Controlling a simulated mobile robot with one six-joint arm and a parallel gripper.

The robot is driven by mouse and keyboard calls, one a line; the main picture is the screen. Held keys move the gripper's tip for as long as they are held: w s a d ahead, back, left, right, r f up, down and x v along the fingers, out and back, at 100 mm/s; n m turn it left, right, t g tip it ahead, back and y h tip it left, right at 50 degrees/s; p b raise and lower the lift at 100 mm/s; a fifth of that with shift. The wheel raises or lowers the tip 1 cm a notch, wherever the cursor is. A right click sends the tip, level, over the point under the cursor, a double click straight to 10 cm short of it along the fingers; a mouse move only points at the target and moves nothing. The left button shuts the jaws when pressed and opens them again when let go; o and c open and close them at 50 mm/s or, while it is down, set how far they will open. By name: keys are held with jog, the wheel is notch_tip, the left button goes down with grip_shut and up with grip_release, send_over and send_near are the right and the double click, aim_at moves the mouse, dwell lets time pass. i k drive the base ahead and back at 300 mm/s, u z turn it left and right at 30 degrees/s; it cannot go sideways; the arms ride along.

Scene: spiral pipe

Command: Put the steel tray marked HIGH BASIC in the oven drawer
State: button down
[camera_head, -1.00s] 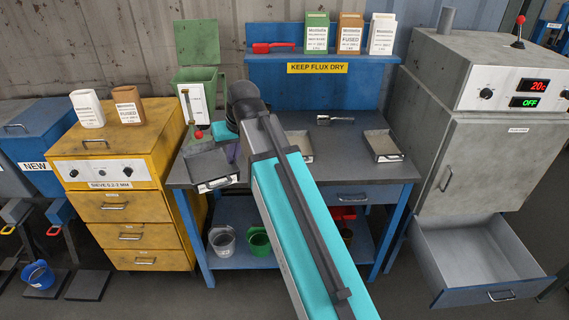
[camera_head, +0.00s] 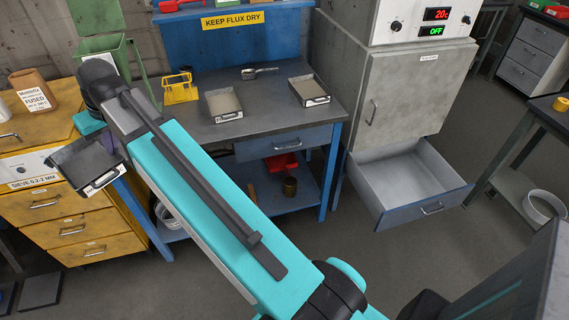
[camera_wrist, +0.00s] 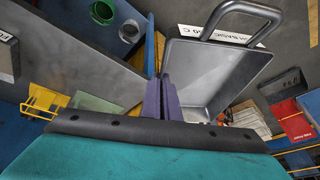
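The steel tray (camera_head: 88,160) hangs at the end of my arm, in front of the yellow cabinet and the bench's left corner in the head view. In the wrist view the tray (camera_wrist: 205,80) shows its grey inside, loop handle and a white label, partly readable as BASIC. The oven drawer (camera_head: 408,180) is pulled out and looks empty, low under the grey oven (camera_head: 405,90) at right.
Two other steel trays, one at mid-bench (camera_head: 224,117) and one at right (camera_head: 310,101), stand on the bench (camera_head: 265,115) with a scoop (camera_head: 258,72) and a yellow rack (camera_head: 180,88). A dark table (camera_head: 530,120) stands right of the drawer. Floor before the drawer is clear.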

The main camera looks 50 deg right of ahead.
aim_at(401, 188)
jog(key=u, duration=0.15)
jog(key=k, duration=1.6)
jog(key=z, duration=1.1)
jog(key=i, duration=0.65)
